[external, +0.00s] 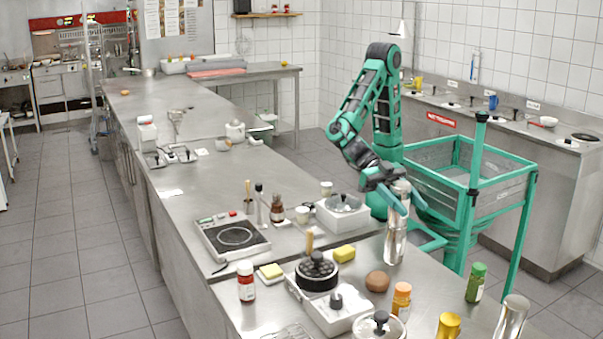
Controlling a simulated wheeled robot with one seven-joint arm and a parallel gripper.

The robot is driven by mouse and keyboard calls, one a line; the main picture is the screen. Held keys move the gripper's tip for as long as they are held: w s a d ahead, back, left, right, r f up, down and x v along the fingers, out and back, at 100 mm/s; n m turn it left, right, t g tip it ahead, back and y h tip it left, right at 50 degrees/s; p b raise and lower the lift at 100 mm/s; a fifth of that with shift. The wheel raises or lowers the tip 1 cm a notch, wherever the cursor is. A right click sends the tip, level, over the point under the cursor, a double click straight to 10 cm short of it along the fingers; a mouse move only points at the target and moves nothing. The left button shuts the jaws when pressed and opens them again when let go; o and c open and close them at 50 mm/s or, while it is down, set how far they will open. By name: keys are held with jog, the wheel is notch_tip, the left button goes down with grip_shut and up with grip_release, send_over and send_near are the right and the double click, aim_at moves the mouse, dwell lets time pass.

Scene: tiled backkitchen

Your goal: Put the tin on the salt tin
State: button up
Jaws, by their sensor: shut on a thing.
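My gripper (404,201) is over the near counter, its teal fingers shut around the upper part of a shiny silver cylinder. This silver cylinder (395,241) is upright, and its lower end is at or just above the steel top; I cannot tell if it touches. The fingers hide its middle, so I cannot tell whether it is one tall tin or two stacked. Another silver cylinder (511,318) stands at the bottom right, cut by the picture edge. A gold tin (448,326) stands left of it. No label is readable, so I cannot tell which is the salt tin.
A black pot (316,274) and a scale-like box (342,222) stand left. A green cart (470,185) is behind.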

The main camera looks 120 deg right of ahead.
jog(key=o, duration=1.5)
jog(key=shift+c, duration=0.2)
jog(key=v, duration=1.2)
jog(key=shift+a, duration=0.1)
jog(key=x, duration=1.2)
jog(key=shift+r, duration=1.05)
